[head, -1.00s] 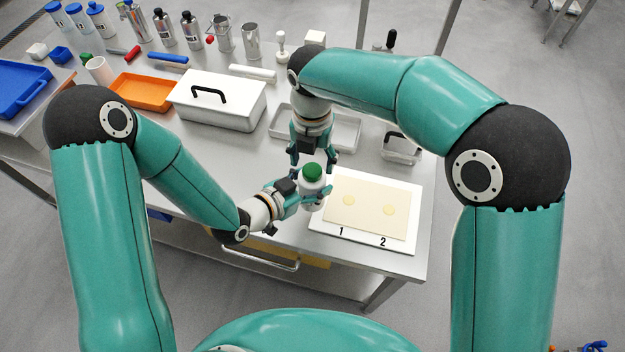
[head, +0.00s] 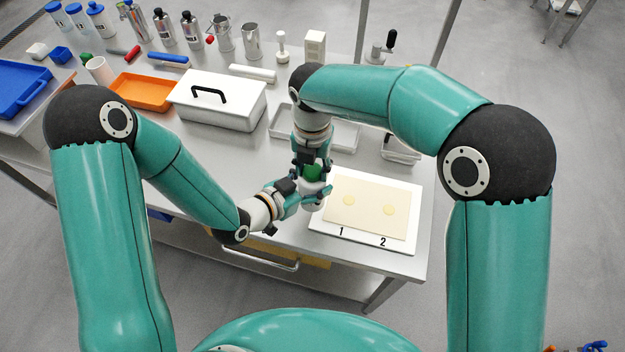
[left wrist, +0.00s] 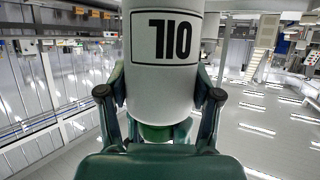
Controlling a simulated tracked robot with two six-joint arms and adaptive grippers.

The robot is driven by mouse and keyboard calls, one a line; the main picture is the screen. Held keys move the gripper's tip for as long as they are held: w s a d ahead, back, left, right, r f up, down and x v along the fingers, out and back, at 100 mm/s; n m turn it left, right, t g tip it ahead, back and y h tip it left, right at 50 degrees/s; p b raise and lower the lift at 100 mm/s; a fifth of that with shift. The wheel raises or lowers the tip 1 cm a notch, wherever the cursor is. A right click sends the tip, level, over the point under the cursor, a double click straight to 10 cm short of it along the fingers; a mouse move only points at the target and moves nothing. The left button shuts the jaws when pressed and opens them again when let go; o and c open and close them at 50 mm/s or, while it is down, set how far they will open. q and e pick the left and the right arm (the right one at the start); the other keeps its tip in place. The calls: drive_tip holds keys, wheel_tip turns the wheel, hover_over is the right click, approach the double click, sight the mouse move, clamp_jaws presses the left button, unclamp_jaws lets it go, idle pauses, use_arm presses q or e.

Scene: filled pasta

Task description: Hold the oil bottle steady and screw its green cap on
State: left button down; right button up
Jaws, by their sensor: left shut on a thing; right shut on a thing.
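The white oil bottle (head: 313,188) stands about upright near the table's front edge, left of the numbered board. My left gripper (head: 308,199) is shut on it from the left. In the left wrist view the bottle (left wrist: 163,98) fills the middle between the two fingers, and its OIL label appears upside down. The green cap (head: 313,172) is at the bottle's top. My right gripper (head: 313,169) comes from behind and above and is shut on the cap, partly hiding it. The thread and how tightly the cap sits are hidden.
A white board (head: 322,228) with a pasta sheet and marks 1 and 2 lies right of the bottle. A lidded white box (head: 237,112) and an orange tray (head: 128,95) stand behind left. Several bottles and tools line the back edge.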

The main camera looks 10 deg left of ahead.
drive_tip(key=m, duration=1)
drive_tip(key=shift+m, duration=0.3)
drive_tip(key=m, duration=1)
drive_tip(key=shift+m, duration=0.4)
drive_tip(key=m, duration=1)
drive_tip(key=shift+m, duration=0.3)
drive_tip(key=m, duration=0.6)
drive_tip(key=shift+w+f, duration=0.1)
drive_tip(key=m, duration=0.6)
drive_tip(key=o, duration=1.3)
